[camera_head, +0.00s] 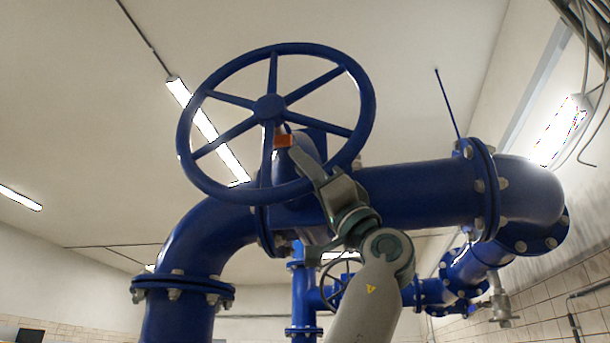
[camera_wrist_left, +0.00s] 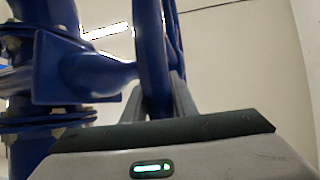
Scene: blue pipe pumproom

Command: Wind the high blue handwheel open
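The high blue handwheel (camera_head: 361,86) is a large spoked ring in the upper middle of the head view, tilted, with its hub in front of a thick blue pipe. My left gripper (camera_head: 308,165) reaches up from below and meets the wheel's lower right rim. In the left wrist view the blue rim (camera_wrist_left: 152,60) runs between the two grey fingers of my left gripper (camera_wrist_left: 160,95). I see no gap between rim and fingers, so the gripper looks shut on the rim. The exact contact is partly hidden. My right gripper is not in view.
The blue pipe (camera_head: 420,193) runs right behind the wheel to a bolted elbow (camera_head: 530,190). Another elbow (camera_head: 205,235) bends down at left. A thin blue rod (camera_head: 447,103) rises at right. A smaller handwheel (camera_head: 335,290) is lower behind my arm. Open air surrounds the wheel's upper left.

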